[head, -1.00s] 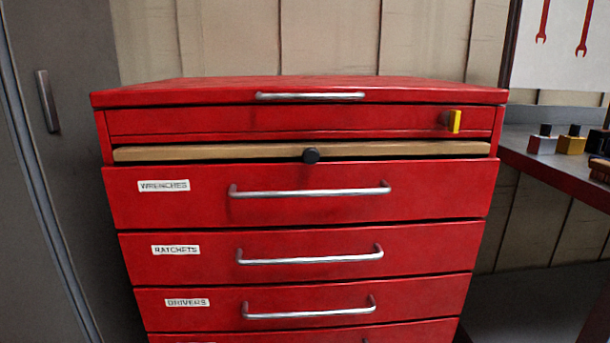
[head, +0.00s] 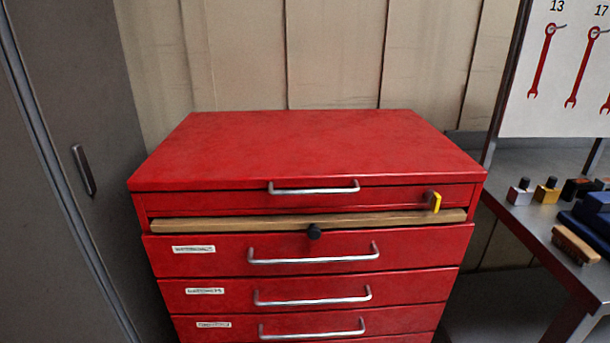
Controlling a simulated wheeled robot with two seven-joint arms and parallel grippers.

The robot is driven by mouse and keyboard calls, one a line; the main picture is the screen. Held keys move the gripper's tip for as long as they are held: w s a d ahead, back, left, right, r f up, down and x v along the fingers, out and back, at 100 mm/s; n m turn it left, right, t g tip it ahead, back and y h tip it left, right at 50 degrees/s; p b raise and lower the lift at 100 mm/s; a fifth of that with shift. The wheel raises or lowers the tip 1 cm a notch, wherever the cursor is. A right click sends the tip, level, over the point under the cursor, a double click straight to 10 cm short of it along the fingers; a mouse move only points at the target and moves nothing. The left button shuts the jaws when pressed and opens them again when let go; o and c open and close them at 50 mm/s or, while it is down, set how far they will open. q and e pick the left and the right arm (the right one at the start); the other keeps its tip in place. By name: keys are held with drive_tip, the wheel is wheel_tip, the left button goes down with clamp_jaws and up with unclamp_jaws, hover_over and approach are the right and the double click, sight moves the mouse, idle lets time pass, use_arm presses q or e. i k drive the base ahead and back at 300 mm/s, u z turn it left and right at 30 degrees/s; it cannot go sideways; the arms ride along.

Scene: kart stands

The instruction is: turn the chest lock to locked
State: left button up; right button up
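The red tool chest (head: 300,145) stands in the middle of the head view with its lid down. The chest lock (head: 434,201) is on the right of the upper front panel. It has a dark round body and a yellow tab that stands roughly upright. Below it is a wooden board (head: 200,224) with a black knob (head: 314,232) at its middle. Neither of my grippers shows in the head view.
Several drawers with silver handles (head: 313,259) fill the chest front below the board. A grey cabinet (head: 60,180) stands close on the left. A workbench on the right holds small blocks, a brush (head: 575,244) and a blue item (head: 592,215). The chest top is bare.

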sight(432, 197)
drive_tip(key=u, duration=2.55)
drive_tip(key=k, duration=2.35)
drive_tip(key=z, duration=1.4)
